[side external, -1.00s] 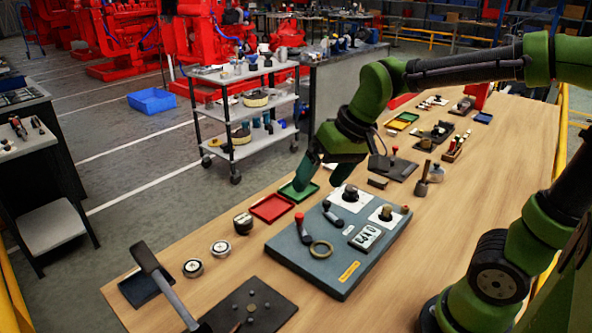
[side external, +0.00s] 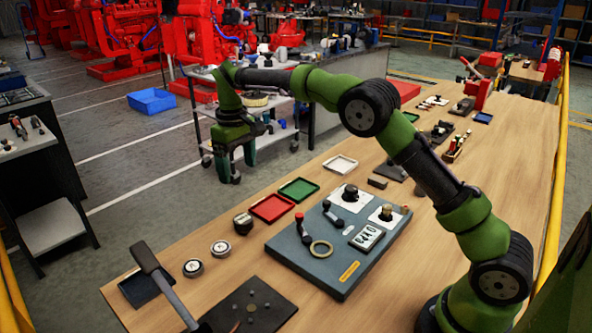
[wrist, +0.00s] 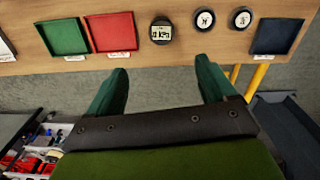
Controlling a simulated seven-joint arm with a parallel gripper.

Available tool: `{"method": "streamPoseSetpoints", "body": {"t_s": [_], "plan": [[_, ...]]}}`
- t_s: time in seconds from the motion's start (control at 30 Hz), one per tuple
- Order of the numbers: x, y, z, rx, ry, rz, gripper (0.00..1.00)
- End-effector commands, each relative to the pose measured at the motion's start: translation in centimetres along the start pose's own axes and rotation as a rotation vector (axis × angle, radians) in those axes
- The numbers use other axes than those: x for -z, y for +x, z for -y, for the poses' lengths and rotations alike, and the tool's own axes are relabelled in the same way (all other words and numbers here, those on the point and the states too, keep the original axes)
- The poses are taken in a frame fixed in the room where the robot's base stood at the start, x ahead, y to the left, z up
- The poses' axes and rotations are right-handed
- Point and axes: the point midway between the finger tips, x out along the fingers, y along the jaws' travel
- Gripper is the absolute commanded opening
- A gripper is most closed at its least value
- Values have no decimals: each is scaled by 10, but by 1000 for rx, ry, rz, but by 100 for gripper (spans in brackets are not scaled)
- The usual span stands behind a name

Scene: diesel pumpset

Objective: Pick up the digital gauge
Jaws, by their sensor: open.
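The digital gauge (side external: 243,223) is a small dark round unit on the wooden table, between the red tray and the two round dials. In the wrist view the gauge (wrist: 161,31) shows a pale display and lies ahead of the gap between my fingers, near the table edge. My gripper (side external: 236,167) is open and empty, pointing down, raised beyond the table's far edge and away from the gauge. Its two green fingers (wrist: 161,75) are spread apart in the wrist view, with nothing between them.
The red tray (side external: 272,208) and green tray (side external: 299,189) lie beside the gauge. Two round dials (side external: 193,267) (side external: 221,248) sit on its other side. A grey board (side external: 327,285) with handles and a ring lies nearby. A shelf cart (side external: 205,120) stands behind my gripper.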

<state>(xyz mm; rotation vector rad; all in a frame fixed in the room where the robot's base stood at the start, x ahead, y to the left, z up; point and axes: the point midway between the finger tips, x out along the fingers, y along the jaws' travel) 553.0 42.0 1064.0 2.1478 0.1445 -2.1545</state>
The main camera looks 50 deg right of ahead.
Motion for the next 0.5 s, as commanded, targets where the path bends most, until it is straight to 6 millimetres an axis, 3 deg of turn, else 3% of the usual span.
{"method": "streamPoseSetpoints", "body": {"t_s": [0.5], "plan": [[0,100,0,1,-1,0,84]]}}
